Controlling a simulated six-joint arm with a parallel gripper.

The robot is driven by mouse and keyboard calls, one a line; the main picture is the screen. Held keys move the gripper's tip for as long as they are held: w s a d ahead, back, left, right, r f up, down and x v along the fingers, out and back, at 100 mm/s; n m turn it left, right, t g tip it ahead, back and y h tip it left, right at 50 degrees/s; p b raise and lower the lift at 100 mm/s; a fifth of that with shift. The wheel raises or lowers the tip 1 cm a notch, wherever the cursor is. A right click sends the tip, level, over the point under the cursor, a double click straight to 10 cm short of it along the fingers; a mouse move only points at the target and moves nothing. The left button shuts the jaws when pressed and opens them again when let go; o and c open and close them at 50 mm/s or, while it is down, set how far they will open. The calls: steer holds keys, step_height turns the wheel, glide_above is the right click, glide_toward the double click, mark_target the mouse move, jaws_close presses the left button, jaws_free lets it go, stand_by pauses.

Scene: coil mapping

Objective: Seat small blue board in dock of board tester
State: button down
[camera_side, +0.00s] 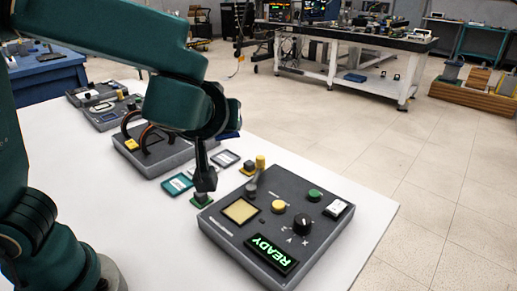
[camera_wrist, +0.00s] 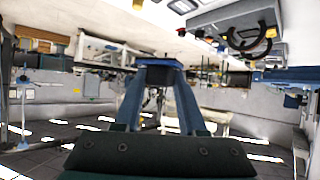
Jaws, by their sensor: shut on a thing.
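My gripper (camera_side: 204,188) points down just left of the board tester and is shut on a small board (camera_side: 202,201). The board looks green in the side view and blue in the wrist view (camera_wrist: 158,62), where it sits between the two fingertips (camera_wrist: 157,72). It is at or just above the white table; I cannot tell which. The board tester (camera_side: 315,212) is a dark grey box with a pale yellow square recess (camera_side: 241,210), which looks like the dock. It also has green and yellow buttons, a black knob and a lit READY display (camera_side: 271,255).
A yellow-topped post (camera_side: 260,163) stands by the tester's back edge. A grey device with looped cables (camera_side: 150,145) is farther back. The white table (camera_side: 165,250) is clear in front.

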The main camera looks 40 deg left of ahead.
mark_target(242, 211)
steer(key=shift+w+d+f+n+g+y, duration=0.15)
steer(key=shift+w+f+n+g+y, duration=0.05)
steer(key=shift+f+n+g+y, duration=0.35)
steer(key=shift+s+d+f+n+g+y, duration=0.1)
steer(key=shift+d+f+n+g+y, duration=0.5)
steer(key=shift+f, duration=1.85)
steer(key=shift+d+f+n+g+y, duration=0.25)
steer(key=shift+f+n+g, duration=0.35)
steer(key=shift+f, duration=1.8)
steer(key=shift+s+d+f+n+g+y, duration=0.1)
steer(key=shift+d+f+n+g+y, duration=0.55)
steer(key=shift+f, duration=1.8)
steer(key=shift+a+f+t+h, duration=0.15)
steer(key=shift+f+t+h, duration=0.15)
steer(key=shift+f, duration=0.2)
steer(key=shift+c, duration=1)
jaws_free()
steer(key=shift+w, duration=0.1)
steer(key=shift+r, duration=0.1)
steer(key=shift+o, duration=0.4)
steer(key=shift+r, duration=0.2)
step_height(242, 211, up, 6)
steer(key=shift+r, duration=0.25)
